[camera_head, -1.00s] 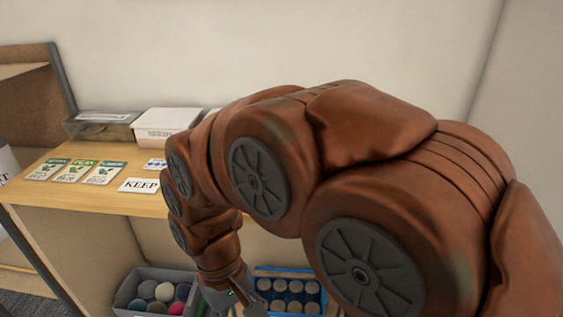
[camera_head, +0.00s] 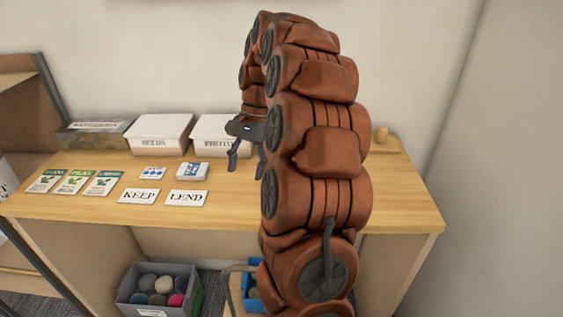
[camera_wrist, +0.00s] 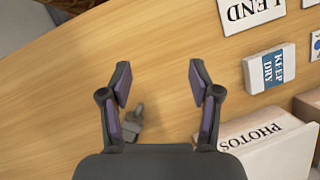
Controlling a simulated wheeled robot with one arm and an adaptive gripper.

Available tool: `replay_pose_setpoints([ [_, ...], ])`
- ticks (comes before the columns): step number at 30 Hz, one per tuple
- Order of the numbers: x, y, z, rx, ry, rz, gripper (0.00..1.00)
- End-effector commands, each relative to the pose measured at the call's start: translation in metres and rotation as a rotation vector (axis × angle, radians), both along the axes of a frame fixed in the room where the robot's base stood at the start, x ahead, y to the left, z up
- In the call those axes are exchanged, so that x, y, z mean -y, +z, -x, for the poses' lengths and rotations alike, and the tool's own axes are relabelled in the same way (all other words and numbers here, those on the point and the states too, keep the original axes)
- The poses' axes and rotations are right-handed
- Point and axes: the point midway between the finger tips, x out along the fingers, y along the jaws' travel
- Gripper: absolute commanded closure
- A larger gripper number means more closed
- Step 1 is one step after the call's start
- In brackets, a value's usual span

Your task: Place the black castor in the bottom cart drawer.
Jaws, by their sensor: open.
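My gripper (camera_head: 246,172) is open and empty above the wooden tabletop, left of my raised arm. In the wrist view its two fingers (camera_wrist: 160,82) are spread wide over bare wood. A small dark piece with a short stem (camera_wrist: 131,124), which looks like the black castor, lies on the tabletop beside the left finger and is partly covered by it. My arm or gripper seems to hide it in the head view. I cannot make out a cart drawer in either view.
White bins marked SEEDS (camera_head: 158,134) and PHOTOS (camera_head: 218,136) stand at the table's back. KEEP (camera_head: 139,196) and LEND (camera_head: 186,198) cards, a white box (camera_head: 192,172) and seed packets (camera_head: 75,181) lie left. A grey crate (camera_head: 150,308) of balls sits below.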

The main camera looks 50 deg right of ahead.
Motion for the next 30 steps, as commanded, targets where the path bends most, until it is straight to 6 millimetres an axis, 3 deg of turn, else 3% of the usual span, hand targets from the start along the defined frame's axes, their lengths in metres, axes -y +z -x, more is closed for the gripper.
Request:
replay_pose_setpoints([
  [1,0.023,0.008,-0.001,-0.005,-0.067,-0.005,0.38],
  [6,0.085,0.016,0.004,-0.027,-0.266,-0.020,0.38],
  [12,0.132,0.019,0.016,-0.049,-0.421,-0.030,0.38],
  [18,0.147,0.017,0.021,-0.056,-0.473,-0.034,0.38],
  [30,0.136,-0.004,0.020,-0.058,-0.471,-0.035,0.38],
])
